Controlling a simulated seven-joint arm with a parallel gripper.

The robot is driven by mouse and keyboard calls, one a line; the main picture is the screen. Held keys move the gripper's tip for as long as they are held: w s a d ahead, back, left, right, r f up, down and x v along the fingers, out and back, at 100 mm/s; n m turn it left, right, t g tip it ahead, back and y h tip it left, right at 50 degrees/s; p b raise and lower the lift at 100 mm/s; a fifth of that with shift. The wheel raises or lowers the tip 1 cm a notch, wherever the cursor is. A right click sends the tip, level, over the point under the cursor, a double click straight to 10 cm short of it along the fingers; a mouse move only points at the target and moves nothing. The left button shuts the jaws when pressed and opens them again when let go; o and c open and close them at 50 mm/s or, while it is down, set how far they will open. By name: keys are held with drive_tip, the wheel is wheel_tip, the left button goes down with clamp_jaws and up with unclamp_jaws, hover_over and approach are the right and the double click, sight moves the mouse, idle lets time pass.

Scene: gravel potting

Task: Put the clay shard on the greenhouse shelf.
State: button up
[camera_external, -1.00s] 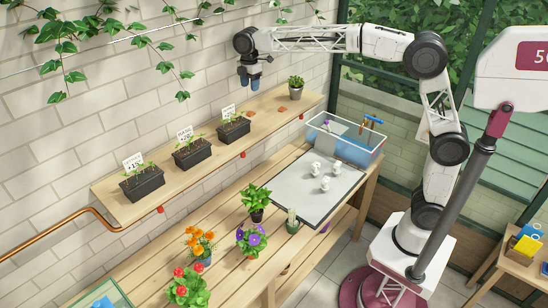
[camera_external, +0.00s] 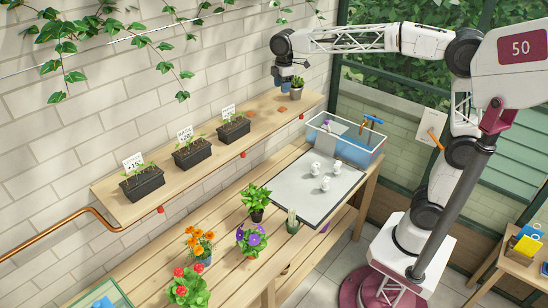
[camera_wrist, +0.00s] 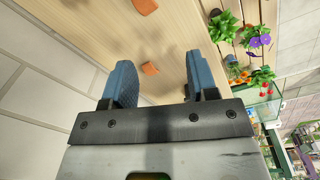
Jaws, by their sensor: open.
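An orange-brown clay shard (camera_external: 283,109) lies on the wooden greenhouse shelf (camera_external: 255,125) near its far right end. In the wrist view, one shard (camera_wrist: 150,69) appears between my fingers and another orange piece (camera_wrist: 144,7) lies further along the shelf board. I cannot tell which of them the task means. My gripper (camera_external: 284,86) is open, its blue fingers pointing down over the far end of the shelf. The open fingers (camera_wrist: 160,62) hold nothing, and they look to be above the shard, apart from it.
Several black seedling planters (camera_external: 192,154) with labels stand further left. The tiled wall runs behind the shelf. Below are a grey tray (camera_external: 318,202), a clear bin (camera_external: 350,151) and flowers.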

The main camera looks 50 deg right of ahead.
drive_tip(key=s+d+f+m+t, duration=0.1)
drive_tip(key=s+d+f+m, duration=0.25)
drive_tip(key=s+d, duration=0.45)
drive_tip(key=s+d+f+m, duration=0.3)
drive_tip(key=s+d+m, duration=0.15)
drive_tip(key=s, duration=0.85)
drive_tip(key=s+d+f+m, duration=0.2)
drive_tip(key=s+f, duration=0.4)
drive_tip(key=s, duration=0.3)
drive_tip(key=s+d+f+m+t, duration=0.1)
drive_tip(key=s+d+f+m, duration=0.2)
drive_tip(key=s+f, duration=0.3)
drive_tip(key=s, duration=0.3)
drive_tip(key=shift+d+f, duration=0.35)
